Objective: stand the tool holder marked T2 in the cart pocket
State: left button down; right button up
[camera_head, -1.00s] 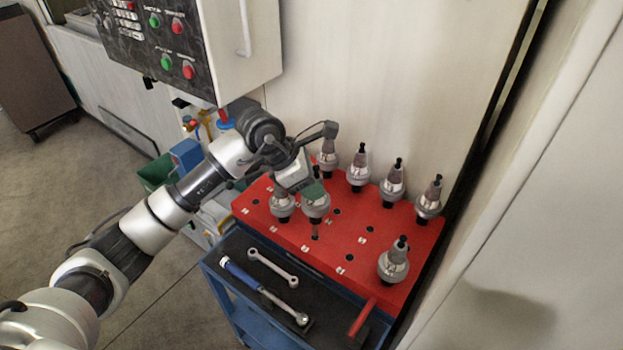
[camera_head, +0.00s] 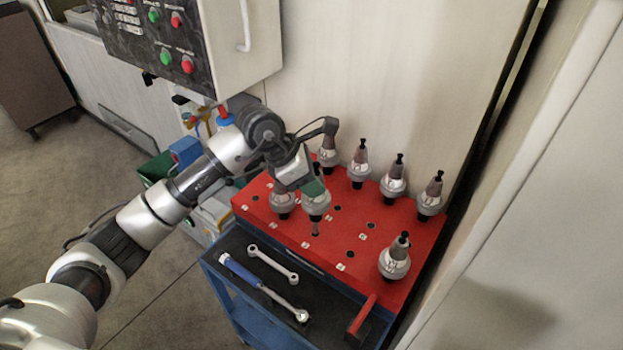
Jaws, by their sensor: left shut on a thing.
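My left gripper (camera_head: 314,186) is shut on a grey tool holder (camera_head: 316,204), held upright over the front part of the red cart top (camera_head: 290,231). A thin stem points down from the holder, with its lower end close to the top surface. I cannot tell whether it is in a pocket. The mark on the holder cannot be read. Another tool holder (camera_head: 282,204) stands just left of it, partly behind the gripper. Open dark pockets (camera_head: 371,225) show to the right, with small white labels beside them. My right gripper is not in view.
Several tool holders (camera_head: 393,183) stand along the back row, and one (camera_head: 395,262) stands at the front right. A wrench (camera_head: 273,265) and a blue-handled tool (camera_head: 262,285) lie on the dark front shelf. A control panel (camera_head: 165,40) hangs at upper left; a wall is behind.

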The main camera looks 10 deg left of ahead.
aim_at(312, 201)
pick_arm(q)
jog(key=shift+r, duration=0.15)
dwell(0.3)
jog(key=shift+f+b, duration=1.25)
jog(key=shift+f, duration=0.2)
jog(key=shift+f+b, duration=1.55)
jog(key=shift+f, duration=0.1)
jog(key=shift+f+b, duration=0.15)
jog(key=shift+b, duration=0.15)
